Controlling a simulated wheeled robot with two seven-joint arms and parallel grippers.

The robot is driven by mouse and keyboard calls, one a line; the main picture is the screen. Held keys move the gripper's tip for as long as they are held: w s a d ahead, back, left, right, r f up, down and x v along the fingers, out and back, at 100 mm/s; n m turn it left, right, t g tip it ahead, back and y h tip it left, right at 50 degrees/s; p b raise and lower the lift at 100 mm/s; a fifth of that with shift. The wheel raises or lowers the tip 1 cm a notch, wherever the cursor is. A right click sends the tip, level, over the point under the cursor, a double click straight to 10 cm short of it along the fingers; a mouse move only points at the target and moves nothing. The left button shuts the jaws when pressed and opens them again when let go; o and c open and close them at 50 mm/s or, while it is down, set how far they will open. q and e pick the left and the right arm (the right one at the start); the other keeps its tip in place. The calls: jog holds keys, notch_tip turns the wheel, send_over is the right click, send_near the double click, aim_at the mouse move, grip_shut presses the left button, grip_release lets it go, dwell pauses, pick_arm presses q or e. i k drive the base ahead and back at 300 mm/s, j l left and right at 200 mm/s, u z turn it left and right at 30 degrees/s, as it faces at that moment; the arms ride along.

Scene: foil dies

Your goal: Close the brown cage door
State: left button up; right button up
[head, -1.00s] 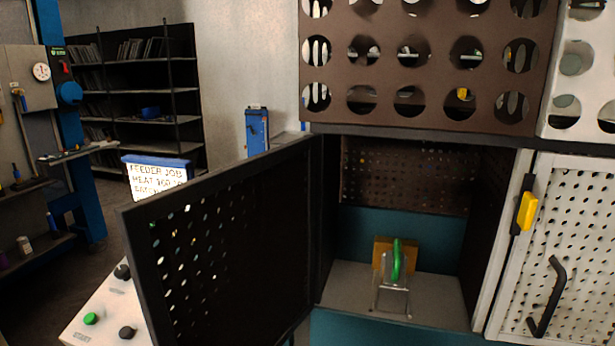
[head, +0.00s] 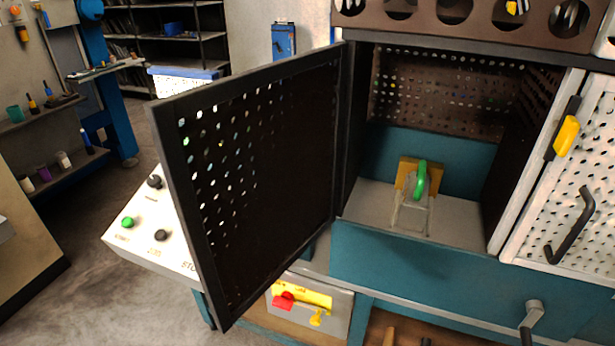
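The brown cage door (head: 285,175) is a dark, perforated panel in a frame. It stands wide open, swung out to the left from its hinge side at the left edge of the cage opening. The open cage (head: 395,222) has a grey floor, a teal lower back wall and brown perforated upper walls. Inside it stands a small object with a green handle (head: 421,180), a wire-like frame and a tan block behind. Neither of my grippers is in the head view.
A white perforated door (head: 573,205) with a black handle and yellow latch (head: 566,136) adjoins on the right. A control box (head: 150,235) with buttons lies behind the open door's left edge. A grey box with a red and yellow switch (head: 300,297) sits below.

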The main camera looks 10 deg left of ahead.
aim_at(299, 202)
jog(key=j+z, duration=0.2)
jog(key=z, duration=0.15)
jog(key=i+j+z, duration=0.1)
jog(key=j+z, duration=0.35)
jog(key=z, duration=0.25)
jog(key=j+z, duration=0.1)
jog(key=j, duration=0.4)
jog(key=k+j+z, duration=0.1)
jog(key=j, duration=0.4)
jog(key=j+z, duration=0.1)
jog(key=j, duration=0.45)
jog(key=k, duration=0.05)
